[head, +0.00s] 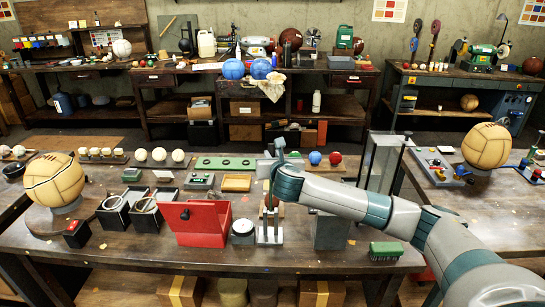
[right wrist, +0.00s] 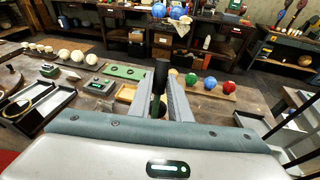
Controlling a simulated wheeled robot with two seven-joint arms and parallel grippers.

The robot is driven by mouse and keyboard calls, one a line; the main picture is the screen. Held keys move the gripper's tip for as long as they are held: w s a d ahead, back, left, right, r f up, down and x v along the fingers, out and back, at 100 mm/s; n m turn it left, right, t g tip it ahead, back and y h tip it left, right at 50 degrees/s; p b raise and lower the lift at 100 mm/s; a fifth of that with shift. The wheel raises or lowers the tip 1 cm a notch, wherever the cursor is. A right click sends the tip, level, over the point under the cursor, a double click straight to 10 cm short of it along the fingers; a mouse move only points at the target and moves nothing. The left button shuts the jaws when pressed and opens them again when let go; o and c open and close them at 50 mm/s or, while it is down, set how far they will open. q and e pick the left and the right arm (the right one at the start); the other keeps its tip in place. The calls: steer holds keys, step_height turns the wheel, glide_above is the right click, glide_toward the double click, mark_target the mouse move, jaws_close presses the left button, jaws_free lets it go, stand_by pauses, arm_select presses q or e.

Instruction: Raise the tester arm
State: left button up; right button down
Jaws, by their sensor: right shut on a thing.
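The tester (head: 270,236) is a small grey metal stand with slim uprights near the middle of the front bench. My right arm reaches in from the right, and its gripper (head: 270,168) is just above and behind the stand. In the right wrist view, the two grey fingers (right wrist: 165,105) are shut on a dark upright handle (right wrist: 161,76), which appears to belong to the tester arm. The handle's top stands clear above the fingers. My left gripper is not in view.
A green brush (head: 386,250) lies near the front edge.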

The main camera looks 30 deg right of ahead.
steer(key=c, duration=1.6)
jaws_free()
steer(key=shift+s+a, duration=0.1)
steer(key=shift+s, duration=0.05)
steer(key=shift+c, duration=0.2)
arm_select(q)
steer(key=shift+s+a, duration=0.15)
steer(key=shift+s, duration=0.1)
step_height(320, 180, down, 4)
steer(key=b, duration=0.4)
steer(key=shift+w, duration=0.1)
arm_select(e)
steer(key=v, duration=1.7)
steer(key=shift+s, duration=0.25)
steer(key=shift+a, duration=0.1)
